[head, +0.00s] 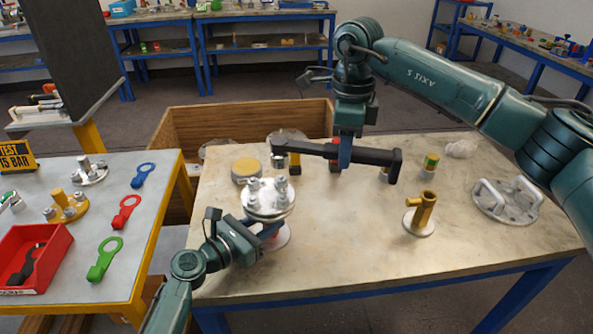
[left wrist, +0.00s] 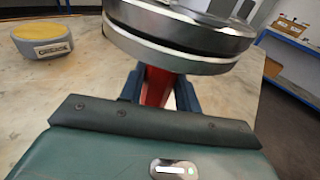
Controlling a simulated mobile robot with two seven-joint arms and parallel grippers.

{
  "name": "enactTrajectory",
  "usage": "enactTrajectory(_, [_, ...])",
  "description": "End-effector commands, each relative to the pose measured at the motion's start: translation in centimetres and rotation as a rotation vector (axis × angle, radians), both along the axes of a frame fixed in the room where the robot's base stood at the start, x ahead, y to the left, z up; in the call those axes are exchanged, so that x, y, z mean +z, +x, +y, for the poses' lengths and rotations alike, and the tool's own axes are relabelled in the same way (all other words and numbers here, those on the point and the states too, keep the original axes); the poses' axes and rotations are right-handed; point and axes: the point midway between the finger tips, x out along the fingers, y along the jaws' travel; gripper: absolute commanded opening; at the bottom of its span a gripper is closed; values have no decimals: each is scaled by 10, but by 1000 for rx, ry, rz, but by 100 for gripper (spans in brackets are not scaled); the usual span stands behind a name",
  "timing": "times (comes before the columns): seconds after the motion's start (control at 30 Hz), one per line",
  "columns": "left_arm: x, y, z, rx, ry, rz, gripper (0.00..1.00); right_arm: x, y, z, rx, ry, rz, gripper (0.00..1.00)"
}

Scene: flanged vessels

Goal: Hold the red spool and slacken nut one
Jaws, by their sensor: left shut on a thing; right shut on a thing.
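The red spool stands on the pale table with its steel top flange (head: 262,212) bearing several bolts and nuts (head: 281,186). Its red stem (left wrist: 157,87) shows under the thick flange (left wrist: 185,45) in the left wrist view. My left gripper (head: 262,232) is shut on that stem, a dark blue finger on each side. My right gripper (head: 341,152) is shut on a dark wrench (head: 315,150) held level above the table. The socket end (head: 279,161) of the wrench is just behind and above the flange's far right nut; it looks apart from it. I cannot tell which is nut one.
A yellow-topped grey block (head: 246,171) stands behind the spool. A brass fitting (head: 422,212) and a handled flange (head: 507,200) are to the right. A side table on the left holds coloured ring spanners (head: 105,258) and a red tray (head: 32,255). The front middle of the table is clear.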

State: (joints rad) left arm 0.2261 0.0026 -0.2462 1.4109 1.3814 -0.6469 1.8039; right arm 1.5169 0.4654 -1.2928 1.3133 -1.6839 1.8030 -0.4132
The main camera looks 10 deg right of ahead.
Motion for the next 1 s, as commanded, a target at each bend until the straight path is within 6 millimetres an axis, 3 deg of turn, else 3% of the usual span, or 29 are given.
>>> enactTrajectory(0.27, [1,0,0,1,-1,0,14,1,0,0,0,1,-3,2])
enactTrajectory(0.3, [1,0,0,1,-1,-1,36,1,0,0,0,1,-3,2])
enactTrajectory(0.57, [0,0,0,1,0,0,57,1,0,0,0,1,-3,2])
enactTrajectory(0.83, [0,-1,1,0,0,0,58,1,0,0,0,1,-3,2])
enactTrajectory(1.0, [1,-12,14,1,1,0,58,1,0,0,0,1,-3,2])
